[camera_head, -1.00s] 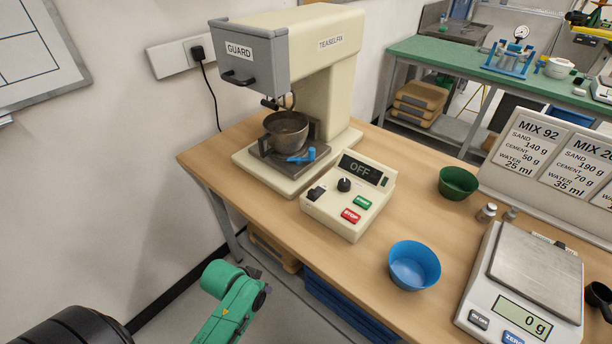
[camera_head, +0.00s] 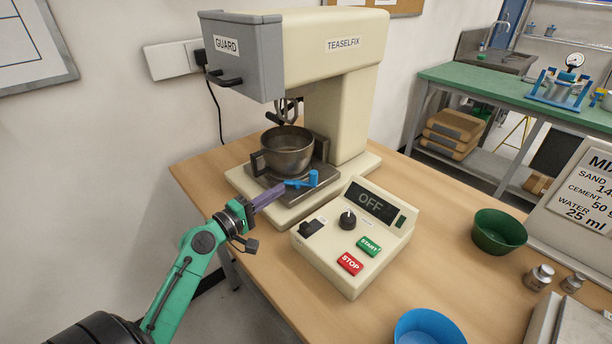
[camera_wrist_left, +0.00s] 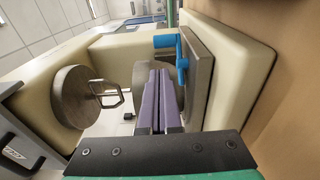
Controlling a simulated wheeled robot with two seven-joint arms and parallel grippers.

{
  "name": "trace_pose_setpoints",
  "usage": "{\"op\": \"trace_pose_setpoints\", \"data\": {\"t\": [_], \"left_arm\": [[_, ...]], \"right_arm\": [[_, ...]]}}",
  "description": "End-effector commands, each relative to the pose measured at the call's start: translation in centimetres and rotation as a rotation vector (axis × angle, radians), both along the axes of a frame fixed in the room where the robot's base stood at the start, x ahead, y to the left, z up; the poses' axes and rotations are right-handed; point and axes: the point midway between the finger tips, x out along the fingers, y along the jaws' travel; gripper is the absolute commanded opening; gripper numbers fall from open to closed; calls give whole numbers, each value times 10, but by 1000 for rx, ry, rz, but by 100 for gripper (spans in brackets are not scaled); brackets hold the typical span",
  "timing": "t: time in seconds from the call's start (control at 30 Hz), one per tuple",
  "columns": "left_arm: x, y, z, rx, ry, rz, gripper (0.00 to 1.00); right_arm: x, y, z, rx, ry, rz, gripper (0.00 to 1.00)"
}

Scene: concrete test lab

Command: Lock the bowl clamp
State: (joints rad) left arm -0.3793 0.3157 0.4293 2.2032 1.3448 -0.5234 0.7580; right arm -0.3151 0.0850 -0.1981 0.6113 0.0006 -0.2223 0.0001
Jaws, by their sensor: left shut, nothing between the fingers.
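The metal bowl (camera_head: 287,151) sits upright on the mixer's dark base plate (camera_head: 262,179), under the beater (camera_head: 288,111). The blue clamp lever (camera_head: 301,182) is at the front right edge of that plate. It also shows in the left wrist view (camera_wrist_left: 182,58). My left gripper (camera_head: 280,187) has purple fingers, shut and empty, with the tips close to the lever's left end. I cannot tell whether they touch it. In the left wrist view the fingers (camera_wrist_left: 158,76) point toward the bowl and plate, left of the lever. My right gripper is out of view.
The mixer (camera_head: 350,100) has its grey guard (camera_head: 243,55) above the bowl. The control box (camera_head: 352,235), reading OFF, stands just right of my fingers. A green bowl (camera_head: 498,232) and a blue bowl (camera_head: 428,328) are farther right. Bare table lies between.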

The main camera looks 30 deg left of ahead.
Motion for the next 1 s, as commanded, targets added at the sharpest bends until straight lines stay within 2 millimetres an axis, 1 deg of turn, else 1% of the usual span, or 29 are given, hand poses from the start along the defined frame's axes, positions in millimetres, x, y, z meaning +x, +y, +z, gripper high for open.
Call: {"op": "trace_pose_setpoints", "data": {"t": [0.07,0.17,0.3,0.37,0.5,0.6,0.73,1.0], "left_arm": [[4,-1,2,-1,-2,-1,0],[15,-4,4,0,-2,-1,0],[42,-11,6,-1,-2,-2,0],[55,-15,6,0,-2,-1,0],[80,-21,4,0,0,-2,0],[92,-24,2,1,0,-1,0],[97,-26,1,2,0,-2,0],[97,-26,0,2,1,-2,0]], "right_arm": [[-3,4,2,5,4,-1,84],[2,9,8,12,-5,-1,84],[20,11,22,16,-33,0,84],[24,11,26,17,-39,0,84],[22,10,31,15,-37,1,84],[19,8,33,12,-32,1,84],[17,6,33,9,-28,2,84],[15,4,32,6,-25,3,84]]}}
